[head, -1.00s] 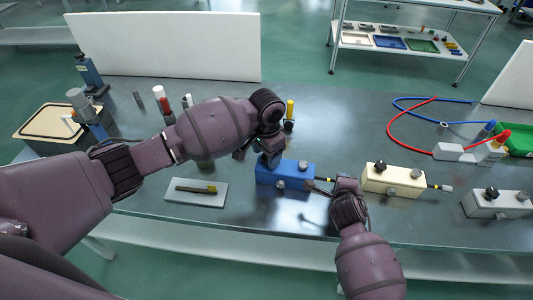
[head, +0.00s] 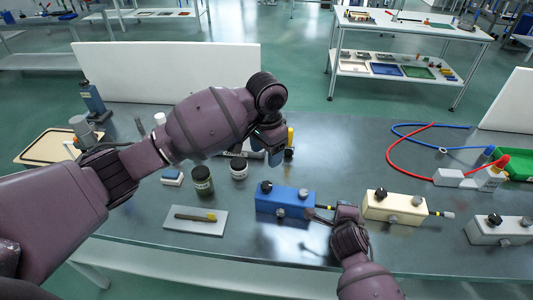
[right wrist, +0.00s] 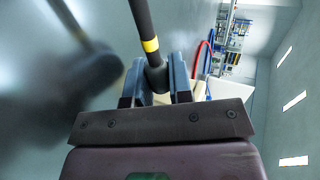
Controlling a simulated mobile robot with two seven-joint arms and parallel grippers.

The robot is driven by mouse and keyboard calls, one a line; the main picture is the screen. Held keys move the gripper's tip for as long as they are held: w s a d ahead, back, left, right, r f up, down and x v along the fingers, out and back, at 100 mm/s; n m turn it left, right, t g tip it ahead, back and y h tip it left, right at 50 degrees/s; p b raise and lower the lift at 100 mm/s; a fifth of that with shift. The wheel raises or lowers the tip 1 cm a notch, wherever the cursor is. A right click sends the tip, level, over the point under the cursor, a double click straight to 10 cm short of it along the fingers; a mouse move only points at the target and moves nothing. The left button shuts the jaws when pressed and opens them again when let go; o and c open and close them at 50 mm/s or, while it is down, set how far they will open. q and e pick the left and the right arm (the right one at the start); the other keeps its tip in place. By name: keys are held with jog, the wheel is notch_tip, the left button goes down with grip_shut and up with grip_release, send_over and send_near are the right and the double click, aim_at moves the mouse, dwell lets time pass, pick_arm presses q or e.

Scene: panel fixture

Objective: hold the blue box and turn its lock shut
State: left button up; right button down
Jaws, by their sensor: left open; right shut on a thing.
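The blue box (head: 285,203) stands on the grey bench. My right gripper (head: 318,212) is shut on this rod beside the box; in the right wrist view the rod (right wrist: 142,22) runs up from between the two fingers (right wrist: 157,85). My left gripper (head: 275,158) is open and empty, above and behind the black knob, apart from it. I cannot tell the lock's state.
A cream box (head: 395,207) with a similar rod stands to the right, close to my right arm. Two jars (head: 202,180) stand left behind the blue box. Red and blue hoses (head: 400,165) lie back right.

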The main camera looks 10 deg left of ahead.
dwell(0.3)
jog(key=c, duration=0.9)
grip_release()
jog(key=shift+c, duration=0.2)
jog(key=v, duration=1.1)
jog(key=shift+s+r, duration=0.2)
jog(key=shift+s, duration=0.15)
jog(key=s+d+r+p, duration=0.3)
jog(key=d+p, duration=0.1)
jog(key=p, duration=0.1)
jog(key=shift+d, duration=0.1)
